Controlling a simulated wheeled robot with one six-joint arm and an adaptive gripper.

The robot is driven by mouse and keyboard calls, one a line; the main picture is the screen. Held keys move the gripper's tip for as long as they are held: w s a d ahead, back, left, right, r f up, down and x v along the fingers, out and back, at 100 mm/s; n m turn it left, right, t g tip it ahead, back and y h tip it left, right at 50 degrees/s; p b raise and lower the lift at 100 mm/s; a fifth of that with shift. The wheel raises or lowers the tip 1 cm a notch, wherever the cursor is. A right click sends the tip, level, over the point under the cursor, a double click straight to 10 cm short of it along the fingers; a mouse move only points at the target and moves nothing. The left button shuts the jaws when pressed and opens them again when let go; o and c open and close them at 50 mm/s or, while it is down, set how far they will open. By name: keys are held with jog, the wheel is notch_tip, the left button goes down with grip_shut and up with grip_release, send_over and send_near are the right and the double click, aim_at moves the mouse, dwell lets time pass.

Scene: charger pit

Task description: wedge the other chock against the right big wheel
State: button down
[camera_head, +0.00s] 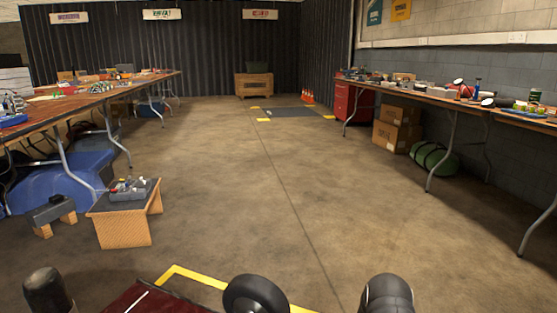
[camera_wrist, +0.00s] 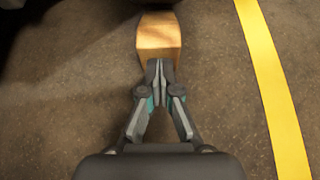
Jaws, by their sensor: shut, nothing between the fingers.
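A wooden chock (camera_wrist: 158,32) lies on the concrete floor at the top middle of the wrist view. My gripper (camera_wrist: 158,70) is shut and empty, with its fingertips right at the chock's near end. I cannot tell whether they touch it. The chock's far end reaches a dark shape (camera_wrist: 158,4) cut off by the top edge, which may be the big wheel; contact there is unclear. The chock and gripper tips cannot be made out in the head view.
A yellow floor line (camera_wrist: 273,85) runs right of the chock; yellow marking (camera_head: 190,273) also shows in the head view. A small wooden stand (camera_head: 125,232) with a grey tray is at left. Long tables (camera_head: 95,95) line both sides. The middle floor is clear.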

jog(key=shift+w+a, duration=0.2)
jog(key=shift+a, duration=0.25)
dwell(0.4)
jog(key=shift+p+v, duration=0.8)
jog(key=shift+v, duration=2.1)
jog(key=shift+s, duration=0.1)
